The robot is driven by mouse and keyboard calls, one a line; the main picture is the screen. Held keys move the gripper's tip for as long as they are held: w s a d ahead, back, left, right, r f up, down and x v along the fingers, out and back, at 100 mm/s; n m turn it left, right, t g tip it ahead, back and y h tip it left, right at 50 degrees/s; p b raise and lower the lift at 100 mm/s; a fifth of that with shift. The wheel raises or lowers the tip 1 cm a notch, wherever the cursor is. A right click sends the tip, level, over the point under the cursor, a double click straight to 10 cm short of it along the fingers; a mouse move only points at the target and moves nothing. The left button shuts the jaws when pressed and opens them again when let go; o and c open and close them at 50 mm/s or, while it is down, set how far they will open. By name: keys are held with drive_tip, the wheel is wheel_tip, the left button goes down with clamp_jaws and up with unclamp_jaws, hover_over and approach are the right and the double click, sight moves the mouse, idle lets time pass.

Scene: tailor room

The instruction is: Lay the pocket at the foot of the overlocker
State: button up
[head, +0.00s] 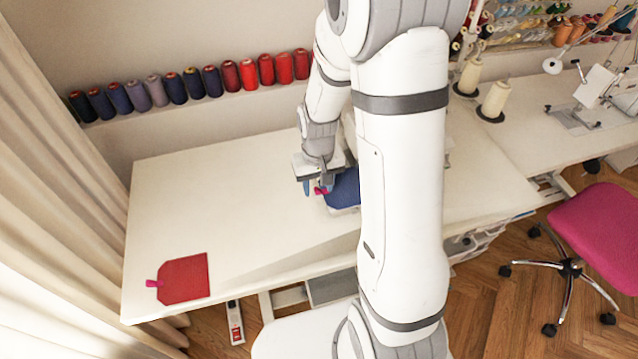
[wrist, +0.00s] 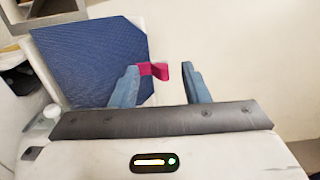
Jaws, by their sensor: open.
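A blue pocket (head: 343,188) with a pink tab lies at the white sewing machine, partly hidden behind my arm in the head view. In the wrist view the blue pocket (wrist: 90,58) rests flat on a white plate of the machine (wrist: 50,92). Its pink tab (wrist: 155,70) sticks out toward the space between my fingers. My gripper (head: 318,190) is open at the tab side of the pocket, and its two blue fingers (wrist: 163,82) stand apart. The machine's foot is hidden. A red pocket (head: 184,279) with a pink tab lies apart at the table's front left.
The white table (head: 230,200) is clear between the red pocket and my gripper. Thread spools (head: 190,84) line a shelf along the wall. Two cream cones (head: 493,101) stand to the right. A pink chair (head: 598,222) is at the right.

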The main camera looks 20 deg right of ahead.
wheel_tip(320, 180, up, 7)
drive_tip(key=shift+f+b, duration=0.1)
drive_tip(key=shift+b, duration=0.2)
drive_tip(key=shift+s+r, duration=0.15)
drive_tip(key=shift+r, duration=0.65)
drive_tip(key=s+r+t, duration=0.3)
drive_tip(key=s+r, duration=0.8)
drive_tip(key=s, duration=0.3)
drive_tip(key=shift+r, duration=0.35)
drive_tip(key=shift+c, duration=0.6)
